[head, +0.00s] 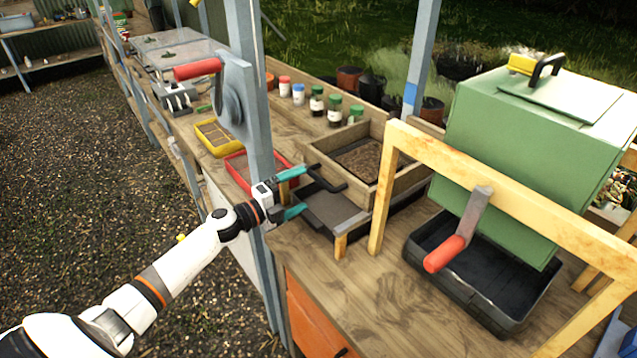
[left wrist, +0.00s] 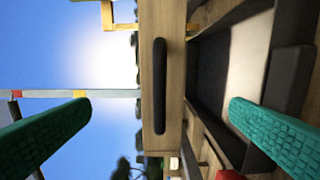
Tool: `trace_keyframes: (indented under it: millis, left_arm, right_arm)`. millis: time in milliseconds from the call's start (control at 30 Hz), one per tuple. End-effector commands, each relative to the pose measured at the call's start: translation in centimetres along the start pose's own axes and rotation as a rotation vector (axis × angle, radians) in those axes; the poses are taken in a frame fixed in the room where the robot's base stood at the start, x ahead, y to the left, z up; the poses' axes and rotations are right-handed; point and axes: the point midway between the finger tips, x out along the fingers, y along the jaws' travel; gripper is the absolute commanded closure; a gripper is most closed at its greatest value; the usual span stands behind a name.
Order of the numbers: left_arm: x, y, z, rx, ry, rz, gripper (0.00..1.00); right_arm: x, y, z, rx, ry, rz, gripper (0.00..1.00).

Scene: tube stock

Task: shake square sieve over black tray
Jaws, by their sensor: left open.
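A square sieve with a wooden frame (head: 398,183) stands on the bench, with dark brown soil inside it. A black bar handle (head: 328,179) sits on its near side; the left wrist view shows a black bar (left wrist: 160,86) on a pale wooden face. A dark flat tray (head: 331,208) lies low beside the sieve's near side. A deeper black tray (head: 418,255) stands under the green box. My left gripper (head: 304,191) is open and empty, its teal fingers close to the handle. In the wrist view the bar appears between the fingers; whether it is within their reach I cannot tell.
A blue-grey post (head: 249,90) stands close behind my left wrist. A wooden frame (head: 455,175) and a green box (head: 500,150) with a red-handled crank stand at right. Red (head: 236,160) and yellow-rimmed (head: 206,135) trays lie left; several jars stand behind. The front bench is clear.

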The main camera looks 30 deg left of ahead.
Motion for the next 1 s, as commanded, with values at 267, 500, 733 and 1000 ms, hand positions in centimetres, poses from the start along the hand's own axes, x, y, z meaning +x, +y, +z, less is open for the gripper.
trace_keyframes:
  millis: [267, 500, 733, 1000]
  left_arm:
    - [3.5, 0.0, 0.0, -0.002, 0.000, 0.003, 0.00]
    - [6.0, -0.1, 0.0, -0.001, 0.001, 0.002, 0.00]
    - [7.3, 0.0, 0.0, -0.002, 0.001, 0.001, 0.00]
    - [7.5, 0.0, 0.0, -0.002, 0.000, 0.000, 0.00]
  right_arm:
    - [0.7, -0.2, -0.1, -0.001, 0.001, -0.002, 0.64]
    - [1.3, -0.2, -0.2, -0.001, 0.001, -0.002, 0.64]
    - [1.5, -0.2, -0.2, 0.000, 0.001, -0.002, 0.64]
    - [1.5, -0.2, -0.2, 0.000, 0.000, -0.003, 0.64]
